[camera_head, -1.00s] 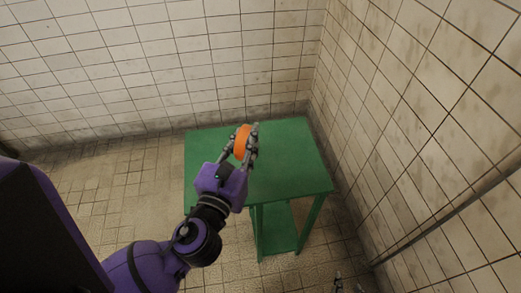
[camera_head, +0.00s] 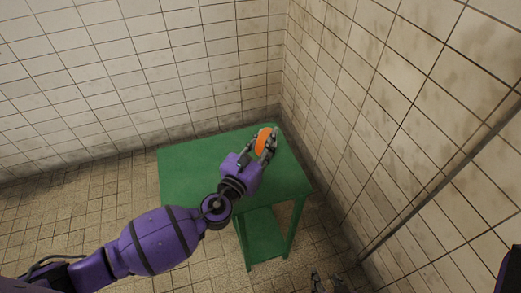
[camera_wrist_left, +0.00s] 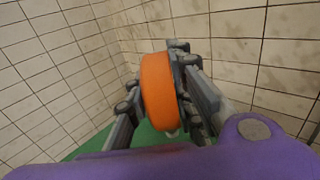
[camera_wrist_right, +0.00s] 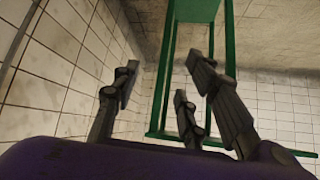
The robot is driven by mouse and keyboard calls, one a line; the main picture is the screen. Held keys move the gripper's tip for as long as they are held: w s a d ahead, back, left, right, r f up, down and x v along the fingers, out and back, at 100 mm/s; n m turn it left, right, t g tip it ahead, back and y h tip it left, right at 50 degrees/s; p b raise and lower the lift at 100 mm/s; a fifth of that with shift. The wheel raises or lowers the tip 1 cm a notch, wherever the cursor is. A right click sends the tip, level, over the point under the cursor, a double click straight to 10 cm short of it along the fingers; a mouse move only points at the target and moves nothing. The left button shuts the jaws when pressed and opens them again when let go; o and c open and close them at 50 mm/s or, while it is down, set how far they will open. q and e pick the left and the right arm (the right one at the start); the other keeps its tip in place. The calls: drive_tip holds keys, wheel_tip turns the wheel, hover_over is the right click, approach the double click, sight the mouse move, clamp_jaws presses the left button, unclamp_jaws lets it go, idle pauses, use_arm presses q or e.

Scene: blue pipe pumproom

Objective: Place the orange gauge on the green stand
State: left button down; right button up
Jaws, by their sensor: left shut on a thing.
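The orange gauge (camera_head: 263,141) is a round, thick disc standing on edge between the fingers of my left gripper (camera_head: 262,147). The gripper is shut on it, and the gauge also fills the middle of the left wrist view (camera_wrist_left: 160,90). Both are over the back right part of the green stand (camera_head: 200,172), a table with a lower shelf. I cannot tell whether the gauge touches the top. My right gripper (camera_head: 327,284) shows at the bottom edge of the head view. In the right wrist view its fingers (camera_wrist_right: 160,100) are spread and empty, with the stand's green legs beyond.
Tiled walls meet in a corner behind the stand, with the right wall (camera_head: 390,110) close to its side. A pipe (camera_head: 440,190) runs along that wall. The left part of the stand's top is clear. Open tiled floor (camera_head: 100,215) lies to the left.

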use_arm(q)
drive_tip(key=w+f, duration=0.1)
drive_tip(key=f, duration=0.1)
drive_tip(key=w+f+b, duration=0.1)
drive_tip(key=f, duration=0.2)
drive_tip(key=w+a+f+b, duration=0.1)
drive_tip(key=f, duration=0.2)
drive_tip(key=shift+w+f, duration=0.2)
drive_tip(key=shift+w, duration=0.15)
drive_tip(key=shift+f, duration=0.25)
drive_tip(key=shift+r, duration=0.1)
use_arm(e)
drive_tip(key=shift+s+d+f, duration=0.15)
drive_tip(key=shift+d+f, duration=0.1)
drive_tip(key=shift+f, duration=0.35)
drive_tip(key=shift+s+d+f, duration=0.15)
drive_tip(key=shift+d+f, duration=0.05)
drive_tip(key=shift+f, duration=0.4)
drive_tip(key=shift+s, duration=0.1)
